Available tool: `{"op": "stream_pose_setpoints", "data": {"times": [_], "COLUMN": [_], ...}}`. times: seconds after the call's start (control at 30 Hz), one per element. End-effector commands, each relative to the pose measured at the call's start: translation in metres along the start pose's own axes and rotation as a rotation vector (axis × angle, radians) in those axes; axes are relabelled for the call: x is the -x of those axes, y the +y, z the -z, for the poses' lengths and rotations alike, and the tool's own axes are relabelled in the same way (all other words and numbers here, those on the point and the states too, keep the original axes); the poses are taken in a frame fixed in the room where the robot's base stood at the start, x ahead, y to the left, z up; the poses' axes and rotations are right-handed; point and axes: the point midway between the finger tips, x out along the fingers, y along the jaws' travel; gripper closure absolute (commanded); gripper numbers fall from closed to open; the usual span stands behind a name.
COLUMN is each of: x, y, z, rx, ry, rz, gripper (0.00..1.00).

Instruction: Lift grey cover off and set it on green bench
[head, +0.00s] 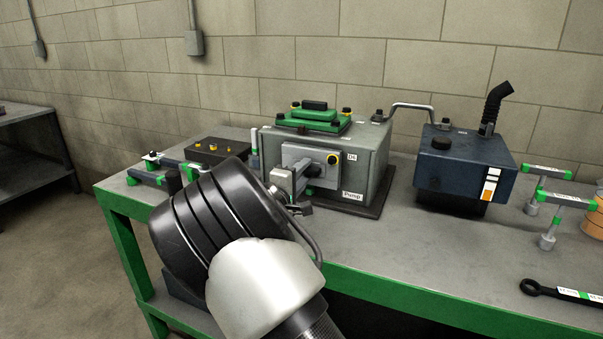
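A grey box-shaped unit (368,160) labelled "Pump" and "D5" stands on a dark base on the green bench (400,279), which has a grey top and green frame. A flat grey plate with a grey handle-like bar (286,180) and a yellow-ringed knob is on its front face; I cannot tell whether this plate or the box shell is the grey cover. My gripper (300,207) is in front of this face, mostly hidden behind my black wrist. Its fingers cannot be made out clearly, nor whether they touch the bar.
A green block with a black top (316,116) sits on the grey box. A dark blue unit (465,165) with a black pipe stands to the right. Green-marked stands (548,200) and a black wrench (560,293) are farther right. A dark box (215,150) is at left. The bench's front middle is clear.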

Motion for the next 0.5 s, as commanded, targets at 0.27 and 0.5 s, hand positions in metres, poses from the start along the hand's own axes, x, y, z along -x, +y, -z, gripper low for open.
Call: {"op": "stream_pose_setpoints", "data": {"times": [0.27,0.5], "x": [-0.0001,-0.0005], "y": [-0.0004,0.0017], "z": [0.0001,-0.0002], "rx": [0.000,-0.001], "ry": [0.000,0.000], "rz": [0.000,-0.004], "gripper": [0.81,1.00]}}
